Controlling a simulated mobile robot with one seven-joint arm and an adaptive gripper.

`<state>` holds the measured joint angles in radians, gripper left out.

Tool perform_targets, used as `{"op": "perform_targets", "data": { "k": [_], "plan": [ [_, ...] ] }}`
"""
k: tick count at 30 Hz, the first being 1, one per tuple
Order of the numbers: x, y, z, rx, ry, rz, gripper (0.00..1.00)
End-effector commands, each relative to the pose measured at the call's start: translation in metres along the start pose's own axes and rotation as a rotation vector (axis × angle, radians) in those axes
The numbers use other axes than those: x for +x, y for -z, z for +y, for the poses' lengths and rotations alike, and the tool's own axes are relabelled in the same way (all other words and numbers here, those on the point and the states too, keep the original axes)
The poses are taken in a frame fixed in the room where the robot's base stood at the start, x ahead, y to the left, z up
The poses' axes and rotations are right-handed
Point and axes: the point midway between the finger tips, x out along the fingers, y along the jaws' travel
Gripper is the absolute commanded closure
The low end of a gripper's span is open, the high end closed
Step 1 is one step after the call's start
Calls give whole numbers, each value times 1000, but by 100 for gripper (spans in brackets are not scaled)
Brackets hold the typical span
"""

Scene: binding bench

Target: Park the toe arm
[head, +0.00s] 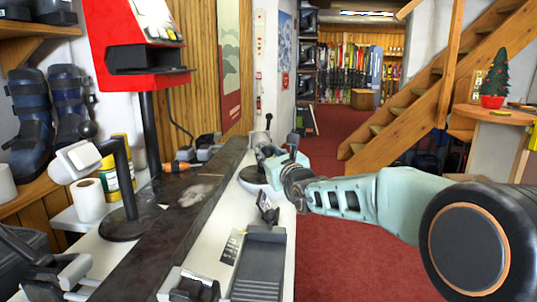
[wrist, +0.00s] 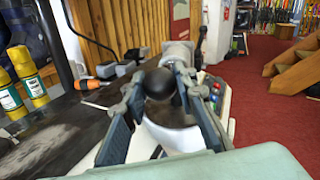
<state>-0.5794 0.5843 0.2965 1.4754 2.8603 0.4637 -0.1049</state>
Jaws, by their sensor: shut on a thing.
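A dark round knob (wrist: 159,84), which looks like the end of the toe arm, sits between the two fingers of my gripper (wrist: 160,90) in the wrist view. The fingers are closed around it. Below the knob a pale rounded housing (wrist: 180,137) shows between the fingers. In the head view my gripper (head: 270,155) is at the far right part of the bench, over a white and dark rounded unit (head: 250,180). The knob and most of the toe arm are hidden there behind my gripper.
The long dark bench rail (head: 185,205) runs beside the unit. A lamp (head: 85,158), a paper roll (head: 88,200) and a red machine (head: 140,60) are on the left. Red carpet on the right is open.

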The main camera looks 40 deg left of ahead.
Motion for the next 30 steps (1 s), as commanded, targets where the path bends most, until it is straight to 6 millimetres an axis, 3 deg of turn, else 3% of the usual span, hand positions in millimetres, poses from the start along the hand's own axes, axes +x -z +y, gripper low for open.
{"op": "perform_targets", "data": {
  "k": [5,6,10,22,30],
  "plan": [
    [0,0,2,0,-3,1,100],
    [0,0,2,0,-3,0,70],
    [0,0,2,1,-2,0,56],
    [-5,0,0,0,0,0,56],
    [-41,-1,0,-1,0,0,56]
  ]
}}
